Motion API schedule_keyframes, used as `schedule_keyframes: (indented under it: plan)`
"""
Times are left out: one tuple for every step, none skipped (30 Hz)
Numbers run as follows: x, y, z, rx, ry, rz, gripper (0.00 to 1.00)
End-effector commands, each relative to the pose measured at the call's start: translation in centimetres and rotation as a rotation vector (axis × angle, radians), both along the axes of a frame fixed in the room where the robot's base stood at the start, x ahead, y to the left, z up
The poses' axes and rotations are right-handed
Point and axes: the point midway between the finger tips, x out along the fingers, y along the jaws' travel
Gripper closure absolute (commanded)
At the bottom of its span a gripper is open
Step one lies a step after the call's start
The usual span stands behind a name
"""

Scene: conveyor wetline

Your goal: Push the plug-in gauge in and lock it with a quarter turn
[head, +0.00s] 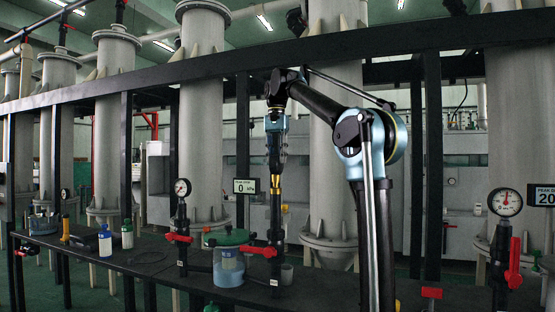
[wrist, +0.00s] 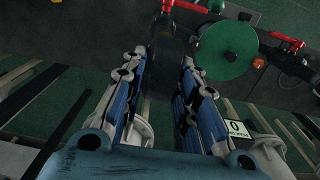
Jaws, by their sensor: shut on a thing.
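My gripper (head: 277,168) points straight down and is shut on the plug-in gauge, whose body is mostly hidden by the fingers. A brass fitting (head: 275,187) stands right below the fingertips, in line with the upright black pipe (head: 276,220). Whether the brass belongs to the gauge or the socket, and how deep the plug sits, I cannot tell. A red valve handle (head: 261,251) crosses the pipe's lower part.
A display (head: 245,186) reading 0 stands left of the pipe. A dial gauge (head: 182,188) on another valved pipe is farther left. A green-lidded jar (head: 228,268) stands close by on the dark bench (head: 140,268). Another dial gauge (head: 505,202) is at right.

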Motion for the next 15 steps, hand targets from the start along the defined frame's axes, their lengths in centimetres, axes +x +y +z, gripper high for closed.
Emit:
schedule_keyframes:
  plan:
    - [0.0, -0.01, -0.1, 0.0, 0.0, 0.0, 1.0]
    - [0.0, -0.01, -0.15, 0.0, 0.0, 0.0, 1.0]
    - [0.0, -0.01, -0.22, 0.0, 0.0, 0.0, 1.0]
    - [0.0, -0.01, -0.27, 0.0, 0.0, 0.0, 1.0]
    - [0.0, -0.01, -0.32, 0.0, 0.0, 0.0, 1.0]
    - [-0.01, -0.01, -0.39, 0.0, 0.0, 0.0, 1.0]
    - [-0.01, -0.02, -0.44, 0.0, 0.0, 0.0, 1.0]
    - [-0.01, -0.02, -0.49, 0.0, 0.0, 0.0, 1.0]
    - [-0.01, -0.02, -0.55, 0.0, 0.0, 0.0, 1.0]
    - [-0.01, -0.02, -0.6, 0.0, 0.0, 0.0, 1.0]
    - [-0.01, -0.03, -0.65, 0.0, 0.0, 0.0, 1.0]
    - [-0.01, -0.04, -0.72, 0.0, 0.0, 0.0, 1.0]
    - [-0.01, -0.04, -0.77, 0.0, 0.0, 0.0, 1.0]
    - [-0.01, -0.04, -0.82, 0.0, 0.0, 0.0, 1.0]
    - [-0.01, -0.04, -0.89, 0.0, 0.0, 0.0, 1.0]
